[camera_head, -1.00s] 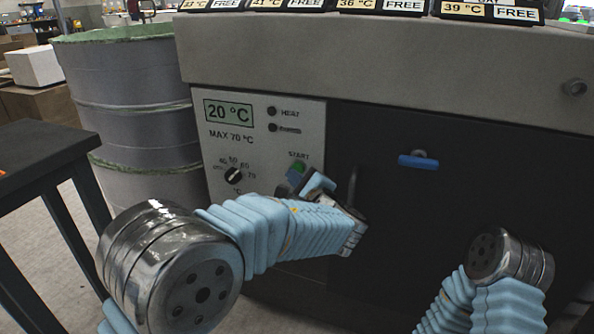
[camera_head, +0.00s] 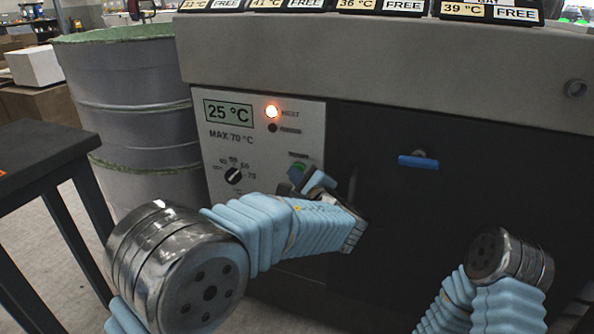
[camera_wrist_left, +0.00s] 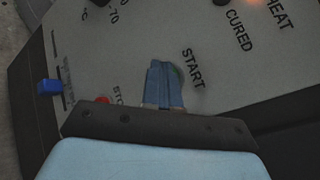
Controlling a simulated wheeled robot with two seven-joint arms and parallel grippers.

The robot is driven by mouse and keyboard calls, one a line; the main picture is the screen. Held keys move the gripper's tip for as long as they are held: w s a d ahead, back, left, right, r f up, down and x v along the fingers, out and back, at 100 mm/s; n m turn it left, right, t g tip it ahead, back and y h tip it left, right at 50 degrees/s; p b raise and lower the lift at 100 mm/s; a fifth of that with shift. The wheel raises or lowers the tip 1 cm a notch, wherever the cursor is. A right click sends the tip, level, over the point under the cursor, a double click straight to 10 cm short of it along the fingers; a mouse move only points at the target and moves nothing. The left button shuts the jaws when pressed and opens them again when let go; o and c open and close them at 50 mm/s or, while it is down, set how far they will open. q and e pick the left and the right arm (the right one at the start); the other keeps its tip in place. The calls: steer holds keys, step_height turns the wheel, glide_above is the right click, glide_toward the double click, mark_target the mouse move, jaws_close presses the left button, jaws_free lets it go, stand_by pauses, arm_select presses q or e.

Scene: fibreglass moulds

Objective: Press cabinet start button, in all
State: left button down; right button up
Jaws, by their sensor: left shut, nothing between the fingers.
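The cabinet's pale control panel (camera_head: 220,140) carries a display (camera_head: 228,114) reading 25 °C, a knob (camera_head: 233,175) and a lit orange HEAT lamp (camera_head: 272,111). The green START button (camera_head: 297,169) is largely hidden behind my left gripper (camera_head: 300,181). In the left wrist view, my left gripper's shut blue fingers (camera_wrist_left: 164,82) point at the panel beside the START label, with a dark green edge of the button (camera_wrist_left: 179,73) just showing behind them. The fingers appear to be at the button; I cannot tell whether they touch it. My right gripper is out of view.
A red stop button (camera_wrist_left: 103,100) sits close to the left gripper in the wrist view. A blue handle (camera_head: 418,162) sticks out of the dark cabinet front. A grey drum (camera_head: 130,100) and a dark table (camera_head: 40,150) stand at left.

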arm_select(q)
steer(key=shift+s, duration=0.1)
steer(key=shift+s+a+b, duration=0.3)
steer(key=shift+s+b, duration=0.25)
steer(key=shift+s, duration=0.1)
steer(key=shift+s+a+b, duration=0.3)
steer(key=shift+s+b, duration=0.1)
steer(key=shift+s, duration=0.4)
steer(key=shift+s+a+b, duration=0.25)
steer(key=shift+s+b, duration=0.1)
steer(key=shift+s, duration=0.4)
steer(key=shift+s+a+b, duration=0.3)
steer(key=shift+s+b, duration=0.1)
steer(key=shift+s, duration=0.4)
